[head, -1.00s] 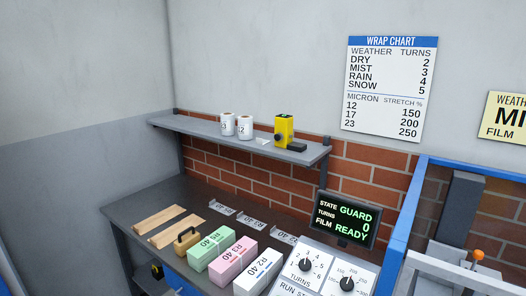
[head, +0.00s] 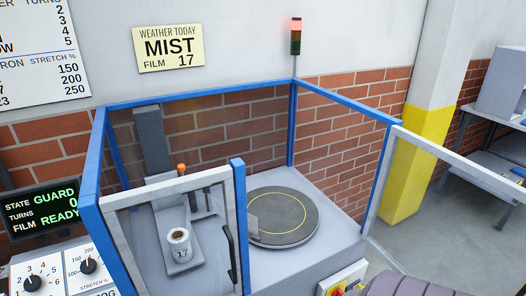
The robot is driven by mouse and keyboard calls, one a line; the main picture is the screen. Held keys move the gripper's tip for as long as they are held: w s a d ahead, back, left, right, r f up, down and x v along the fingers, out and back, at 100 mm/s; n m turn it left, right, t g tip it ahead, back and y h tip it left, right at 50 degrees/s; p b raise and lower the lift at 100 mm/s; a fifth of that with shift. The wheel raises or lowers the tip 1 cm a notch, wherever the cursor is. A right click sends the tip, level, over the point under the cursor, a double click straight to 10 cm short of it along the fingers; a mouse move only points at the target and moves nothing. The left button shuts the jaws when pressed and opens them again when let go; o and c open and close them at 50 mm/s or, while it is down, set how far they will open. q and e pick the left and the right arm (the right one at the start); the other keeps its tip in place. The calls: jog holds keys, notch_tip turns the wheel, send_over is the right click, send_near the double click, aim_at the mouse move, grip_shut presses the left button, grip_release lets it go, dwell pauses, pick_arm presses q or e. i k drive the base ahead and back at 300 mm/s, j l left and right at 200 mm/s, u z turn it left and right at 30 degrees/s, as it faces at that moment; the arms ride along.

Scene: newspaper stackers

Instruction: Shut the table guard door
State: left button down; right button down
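The blue-framed wrap enclosure (head: 200,95) fills the middle of the head view. On its right, a light grey framed clear door (head: 455,152) stands swung outward, away from the opening in front of the round turntable (head: 283,217). The turntable is dark with a yellow ring and is bare. On the left, another grey framed clear door (head: 168,188) with a dark handle (head: 229,255) covers the film side; I cannot tell whether it is fully shut. The status display (head: 42,207) reads STATE GUARD, TURNS 0, FILM READY. Neither gripper is in view.
A film roll (head: 179,246) marked 17 sits behind the left door. The signal tower (head: 296,35) glows red. A yellow-based pillar (head: 412,165) stands behind the open door.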

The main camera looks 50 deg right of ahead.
aim_at(514, 190)
jog(key=z, duration=0.9)
jog(key=l+u, duration=0.1)
jog(key=l, duration=0.4)
jog(key=k+l, duration=0.1)
jog(key=l, duration=0.35)
jog(key=k+l+u, duration=0.15)
jog(key=l, duration=0.35)
jog(key=l+u, duration=0.1)
jog(key=l, duration=0.4)
jog(key=k+l, duration=0.15)
jog(key=l, duration=0.3)
jog(key=k+l+u, duration=0.15)
jog(key=l, duration=0.3)
jog(key=k+l+u, duration=0.1)
jog(key=l, duration=0.4)
jog(key=k+l, duration=0.15)
jog(key=l, duration=0.3)
jog(key=u, duration=0.05)
